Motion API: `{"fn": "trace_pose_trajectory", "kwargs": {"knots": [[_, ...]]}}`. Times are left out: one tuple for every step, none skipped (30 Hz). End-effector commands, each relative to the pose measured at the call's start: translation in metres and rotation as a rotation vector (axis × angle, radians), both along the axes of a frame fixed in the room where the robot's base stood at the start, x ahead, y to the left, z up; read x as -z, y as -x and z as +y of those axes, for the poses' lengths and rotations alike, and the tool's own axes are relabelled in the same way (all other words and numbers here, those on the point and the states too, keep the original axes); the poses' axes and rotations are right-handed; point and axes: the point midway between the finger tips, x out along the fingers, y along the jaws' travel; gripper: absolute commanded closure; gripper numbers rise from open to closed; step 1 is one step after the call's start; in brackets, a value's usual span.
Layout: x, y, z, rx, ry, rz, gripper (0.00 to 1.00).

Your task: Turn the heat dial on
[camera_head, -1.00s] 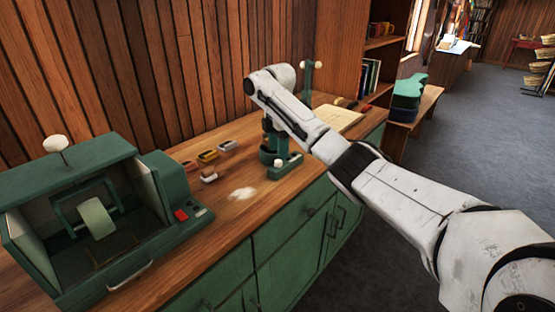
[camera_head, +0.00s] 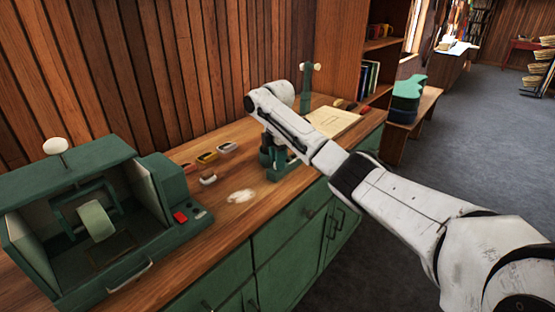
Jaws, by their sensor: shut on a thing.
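A pale board (camera_head: 335,121) lies behind the arm. A bookcase (camera_head: 340,50) and bench (camera_head: 425,103) stand beyond. Grey floor is open at right.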

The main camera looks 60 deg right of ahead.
Motion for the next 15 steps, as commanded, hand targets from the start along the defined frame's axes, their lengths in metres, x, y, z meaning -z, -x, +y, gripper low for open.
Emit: {"fn": "trace_pose_trajectory", "kwargs": {"knots": [[-0.0001,0.0001,0.0001,0.000,-0.001,0.001,0.83],[-0.0001,0.0001,0.0001,0.000,-0.001,0.001,0.86],[-0.0001,0.0002,0.0001,0.000,-0.001,0.001,0.90],[-0.0001,0.0002,0.0001,0.000,-0.001,0.001,0.93],[-0.0001,0.0002,0.0001,0.000,-0.001,0.001,0.96],[-0.0001,0.0002,0.0001,0.000,-0.001,0.001,1.00],[-0.0001,0.0002,0.0001,0.000,-0.001,0.001,1.00],[-0.0002,0.0002,0.0001,0.000,-0.001,0.001,1.00],[-0.0003,0.0002,0.0001,0.001,-0.001,0.001,1.00],[-0.0004,0.0002,0.0001,0.003,-0.001,0.001,1.00],[-0.0005,0.0001,0.0002,0.005,-0.001,0.001,1.00],[-0.0008,0.0001,0.0002,0.010,-0.001,0.001,1.00],[-0.0011,0.0000,0.0003,0.016,-0.001,0.000,1.00],[-0.0013,0.0000,0.0003,0.022,-0.002,0.001,1.00],[-0.0017,0.0001,0.0002,0.033,-0.001,0.002,1.00]]}}
